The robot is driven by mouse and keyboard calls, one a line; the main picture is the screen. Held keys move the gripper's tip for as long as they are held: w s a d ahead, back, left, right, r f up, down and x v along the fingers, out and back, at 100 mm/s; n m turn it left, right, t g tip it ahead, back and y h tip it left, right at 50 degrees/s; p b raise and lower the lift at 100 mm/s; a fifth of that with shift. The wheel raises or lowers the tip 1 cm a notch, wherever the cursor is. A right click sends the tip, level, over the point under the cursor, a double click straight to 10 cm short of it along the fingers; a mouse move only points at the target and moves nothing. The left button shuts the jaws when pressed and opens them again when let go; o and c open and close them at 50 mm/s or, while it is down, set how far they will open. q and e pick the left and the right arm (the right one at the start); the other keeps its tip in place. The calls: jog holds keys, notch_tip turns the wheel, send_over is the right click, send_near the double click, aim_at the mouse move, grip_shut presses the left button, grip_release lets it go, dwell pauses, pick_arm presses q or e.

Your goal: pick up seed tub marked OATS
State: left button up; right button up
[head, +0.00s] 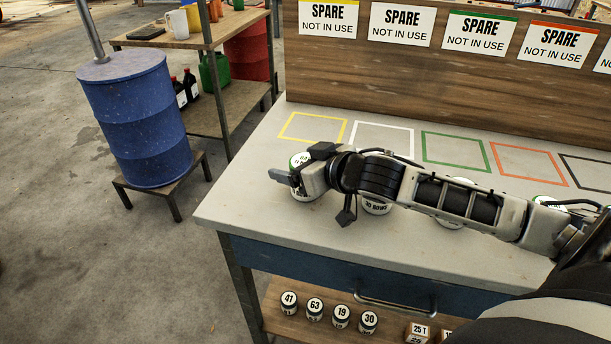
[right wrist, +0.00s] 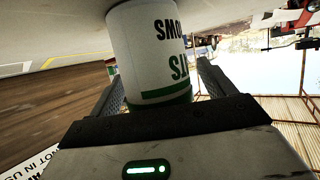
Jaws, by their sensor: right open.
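A white seed tub with a green band (head: 298,160) stands upright near the left end of the bench, partly hidden behind my right gripper (head: 284,182). In the right wrist view this tub (right wrist: 148,50) is upside down, between the two open fingers. Its label shows only in part there; the lower word, inverted, ends in what looks like TS, which fits OATS. Whether the fingers touch it I cannot tell. Another white tub marked 30 ROWS (head: 376,207) stands to its right, partly under my right arm. My left gripper is not in view.
More tubs show partly behind my arm (head: 452,223). Coloured empty squares (head: 453,149) lie on the bench (head: 260,195) before a board with SPARE signs (head: 400,24). Small numbered jars (head: 315,310) sit on the lower shelf. A blue barrel (head: 137,120) stands at left.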

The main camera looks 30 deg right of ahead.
jog(key=c, duration=1.1)
jog(key=shift+c, duration=0.2)
jog(key=shift+r, duration=0.1)
